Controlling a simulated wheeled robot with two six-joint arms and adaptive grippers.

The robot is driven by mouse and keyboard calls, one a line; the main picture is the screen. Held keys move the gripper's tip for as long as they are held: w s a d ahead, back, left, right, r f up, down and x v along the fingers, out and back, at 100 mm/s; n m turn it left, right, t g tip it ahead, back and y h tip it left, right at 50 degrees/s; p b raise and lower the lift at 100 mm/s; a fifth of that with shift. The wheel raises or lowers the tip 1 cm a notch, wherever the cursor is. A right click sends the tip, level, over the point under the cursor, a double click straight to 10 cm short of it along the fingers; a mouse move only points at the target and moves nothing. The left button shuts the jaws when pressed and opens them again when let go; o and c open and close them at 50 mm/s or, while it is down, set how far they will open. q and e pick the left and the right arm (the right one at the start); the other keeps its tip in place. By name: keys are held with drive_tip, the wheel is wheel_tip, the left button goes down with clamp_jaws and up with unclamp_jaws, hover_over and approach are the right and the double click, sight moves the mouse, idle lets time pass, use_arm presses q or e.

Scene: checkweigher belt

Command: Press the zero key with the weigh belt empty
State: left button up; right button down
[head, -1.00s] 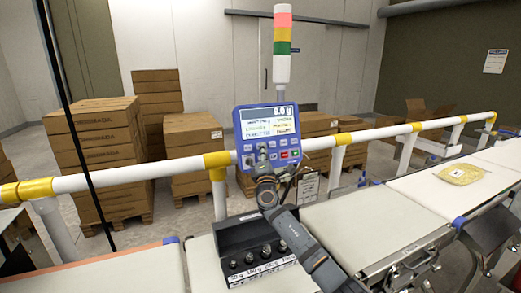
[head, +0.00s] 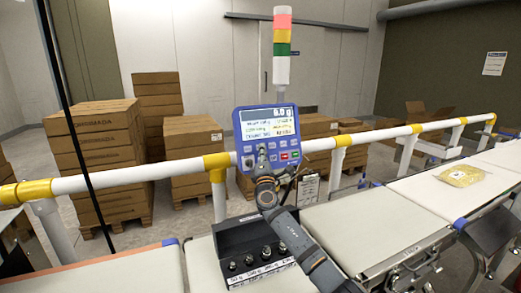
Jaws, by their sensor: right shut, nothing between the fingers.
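The blue weighing terminal (head: 268,128) stands behind the belt line. Its screen's top line seems to read 0.0 g, and keys sit below the screen. My right gripper (head: 262,160) is shut and empty, with its tips at the lower key rows. It hides some keys, and I cannot tell whether the tips touch one. The pale weigh belt (head: 345,225) is bare where it shows; my right arm crosses in front of its left part. My left gripper is not in view.
A black box of check weights (head: 255,250) stands left of my arm. A yellow bag (head: 462,175) lies on the right-hand belt (head: 425,195). A white and yellow guard rail (head: 120,173) runs behind. Stacked cartons (head: 95,150) and a signal tower (head: 282,45) stand beyond.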

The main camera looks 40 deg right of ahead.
drive_tip(key=shift+w, duration=0.1)
idle(0.6)
drive_tip(key=shift+s+a+r+p, duration=0.2)
drive_tip(key=shift+s+p, duration=0.25)
drive_tip(key=shift+s, duration=0.35)
drive_tip(key=shift+s+a+r+p, duration=0.25)
drive_tip(key=shift+s+p, duration=0.25)
drive_tip(key=shift+s, duration=0.25)
drive_tip(key=shift+s+a+r+p, duration=0.2)
drive_tip(key=shift+s+p, duration=0.35)
drive_tip(key=shift+s, duration=0.2)
drive_tip(key=shift+s+a+r+p, duration=0.25)
drive_tip(key=shift+s+p, duration=0.25)
drive_tip(key=shift+s, duration=0.25)
